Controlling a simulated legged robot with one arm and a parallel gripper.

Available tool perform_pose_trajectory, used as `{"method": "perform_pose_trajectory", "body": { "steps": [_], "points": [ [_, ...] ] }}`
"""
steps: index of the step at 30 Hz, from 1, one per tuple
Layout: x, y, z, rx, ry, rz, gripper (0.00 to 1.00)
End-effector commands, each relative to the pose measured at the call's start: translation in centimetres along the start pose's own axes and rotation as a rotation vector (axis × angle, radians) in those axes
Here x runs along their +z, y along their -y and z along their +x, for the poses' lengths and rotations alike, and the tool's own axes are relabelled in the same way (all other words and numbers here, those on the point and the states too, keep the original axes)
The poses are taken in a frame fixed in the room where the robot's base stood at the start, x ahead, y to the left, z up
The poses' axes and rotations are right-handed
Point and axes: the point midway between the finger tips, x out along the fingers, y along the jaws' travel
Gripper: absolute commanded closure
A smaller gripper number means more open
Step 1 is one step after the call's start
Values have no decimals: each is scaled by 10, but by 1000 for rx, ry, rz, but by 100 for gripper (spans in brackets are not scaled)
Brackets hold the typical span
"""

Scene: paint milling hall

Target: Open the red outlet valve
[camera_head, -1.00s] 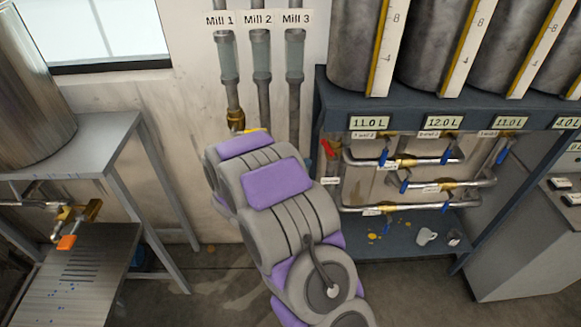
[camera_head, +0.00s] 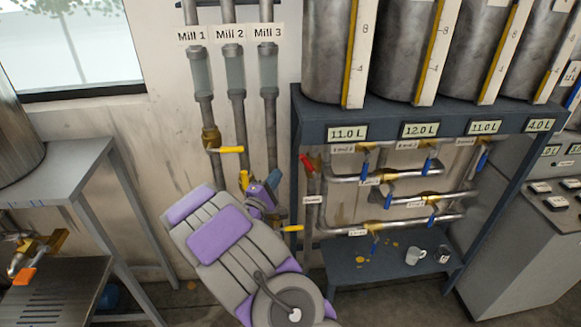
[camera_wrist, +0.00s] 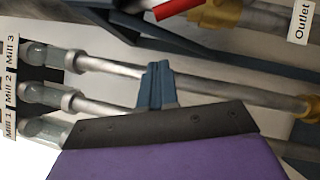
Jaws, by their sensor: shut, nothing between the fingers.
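The red outlet valve handle (camera_head: 307,163) sits on a vertical pipe at the left end of the blue-grey rack, above the white outlet label (camera_head: 312,199). In the wrist view the red handle (camera_wrist: 176,8) shows at the top edge, beside its brass body (camera_wrist: 215,12), with the "Outlet" label (camera_wrist: 300,22) at top right. My gripper (camera_head: 272,181) is left of the valve and slightly lower, apart from it. In the wrist view my gripper (camera_wrist: 157,70) has its blue fingers together, empty, pointing toward the pipes. The upper part of the valve is cut off there.
Mill pipes with yellow-handled valves (camera_head: 229,149) stand left of the outlet. The rack (camera_head: 400,118) carries tanks above and several blue-handled valves (camera_head: 387,198) to the right. A mug (camera_head: 414,256) lies on its lower shelf. A grey table (camera_head: 60,175) stands at left, a control cabinet at right.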

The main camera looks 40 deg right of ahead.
Motion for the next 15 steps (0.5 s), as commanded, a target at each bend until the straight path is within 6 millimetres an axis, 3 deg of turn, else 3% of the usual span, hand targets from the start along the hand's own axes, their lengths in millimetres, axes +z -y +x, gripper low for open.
{"method": "perform_pose_trajectory", "body": {
  "steps": [6,15],
  "points": [
    [1,0,34,3,4,2,100],
    [24,-1,58,4,1,1,100]
  ]
}}
